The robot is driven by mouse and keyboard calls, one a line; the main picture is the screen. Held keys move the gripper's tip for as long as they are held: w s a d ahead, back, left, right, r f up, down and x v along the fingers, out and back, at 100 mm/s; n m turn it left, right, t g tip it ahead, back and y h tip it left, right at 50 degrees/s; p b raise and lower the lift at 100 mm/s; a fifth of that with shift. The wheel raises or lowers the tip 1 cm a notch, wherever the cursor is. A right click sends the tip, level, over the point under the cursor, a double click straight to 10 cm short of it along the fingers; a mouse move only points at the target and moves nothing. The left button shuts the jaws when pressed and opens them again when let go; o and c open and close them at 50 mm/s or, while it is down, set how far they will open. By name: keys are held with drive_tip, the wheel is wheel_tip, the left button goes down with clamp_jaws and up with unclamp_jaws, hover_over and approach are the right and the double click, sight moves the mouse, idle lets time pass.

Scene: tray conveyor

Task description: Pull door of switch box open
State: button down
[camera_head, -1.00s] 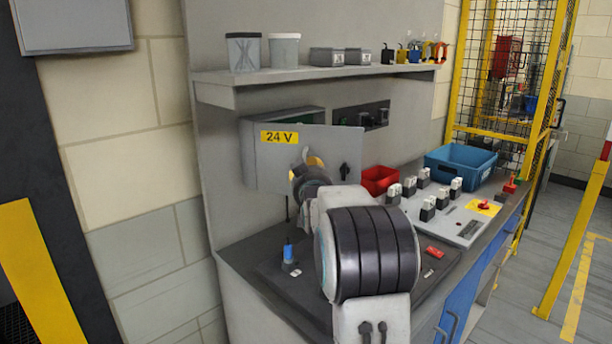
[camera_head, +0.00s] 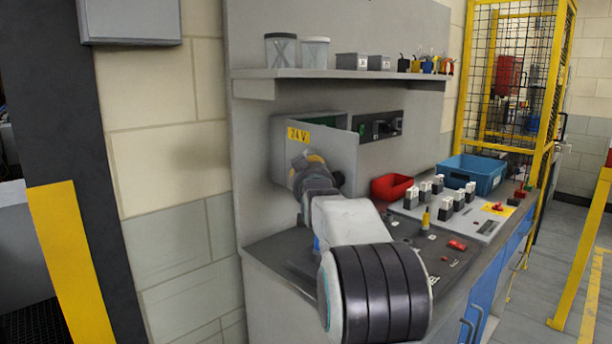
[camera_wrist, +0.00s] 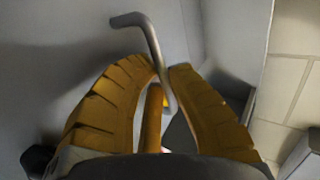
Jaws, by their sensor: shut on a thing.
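The grey switch box door (camera_head: 338,150), with a yellow 24 V label (camera_head: 298,135), stands partly open on the back panel. A strip of the box's green inside (camera_head: 338,122) shows above and behind it. My gripper (camera_head: 314,160) is at the front of the door, below the label. In the wrist view, the yellow fingers of my gripper (camera_wrist: 168,78) are closed around the bent grey handle rod (camera_wrist: 152,38). The handle is hidden by my gripper in the head view, as is part of the door's lower area.
A shelf (camera_head: 340,73) with cups and small boxes runs above the switch box. A red bin (camera_head: 391,187), a blue bin (camera_head: 470,172) and a switch panel (camera_head: 463,212) sit on the bench to the right. A yellow mesh fence (camera_head: 505,70) stands beyond.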

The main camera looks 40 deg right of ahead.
drive_tip(key=shift+a+f, duration=0.15)
drive_tip(key=shift+a, duration=0.1)
idle(0.3)
drive_tip(key=c, duration=1.2)
unclamp_jaws()
drive_tip(key=shift+a+r, duration=0.1)
drive_tip(key=shift+r, duration=0.1)
drive_tip(key=shift+v, duration=6)
drive_tip(key=shift+f, duration=0.1)
